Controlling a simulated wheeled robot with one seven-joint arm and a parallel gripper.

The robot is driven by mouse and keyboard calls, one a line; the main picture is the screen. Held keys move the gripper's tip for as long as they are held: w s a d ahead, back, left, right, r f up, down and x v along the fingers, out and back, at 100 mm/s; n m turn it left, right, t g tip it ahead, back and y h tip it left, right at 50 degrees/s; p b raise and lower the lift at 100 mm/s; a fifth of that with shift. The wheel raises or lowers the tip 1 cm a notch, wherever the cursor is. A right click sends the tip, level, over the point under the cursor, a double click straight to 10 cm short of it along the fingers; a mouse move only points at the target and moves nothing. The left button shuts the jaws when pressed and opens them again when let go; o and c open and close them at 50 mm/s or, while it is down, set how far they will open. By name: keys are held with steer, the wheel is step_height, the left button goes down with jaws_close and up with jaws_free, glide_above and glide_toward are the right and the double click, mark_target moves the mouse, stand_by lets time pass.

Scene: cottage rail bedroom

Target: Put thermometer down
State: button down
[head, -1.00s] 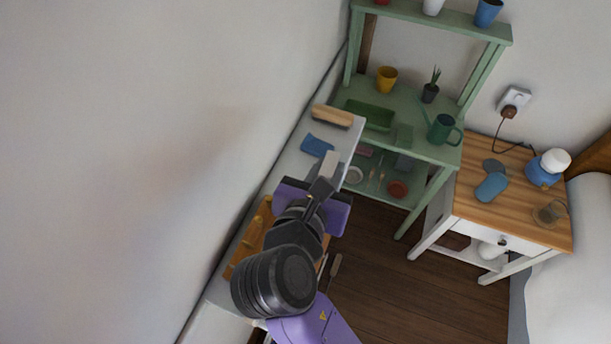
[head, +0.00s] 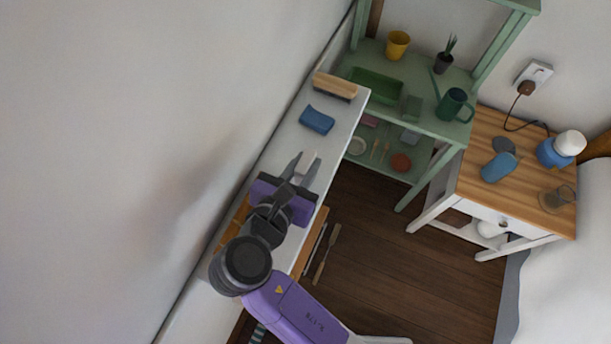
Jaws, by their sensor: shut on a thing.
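The thermometer (head: 306,163) shows as a small pale piece between the fingertips of my gripper (head: 302,168). My gripper is shut on it, and the dark fingers hide part of it. The gripper is over the long white ledge (head: 277,148) along the wall. I cannot tell whether the thermometer touches the ledge or is held just above it.
A wooden tray (head: 308,250) is partly hidden by my arm. A green plant stand (head: 432,124) and a nightstand (head: 489,195) stand to the right.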

steer(key=shift+f, duration=3.3)
steer(key=c, duration=1.3)
jaws_free()
steer(key=shift+f, duration=0.1)
steer(key=shift+o, duration=0.2)
steer(key=b+v, duration=0.1)
steer(key=v, duration=1.1)
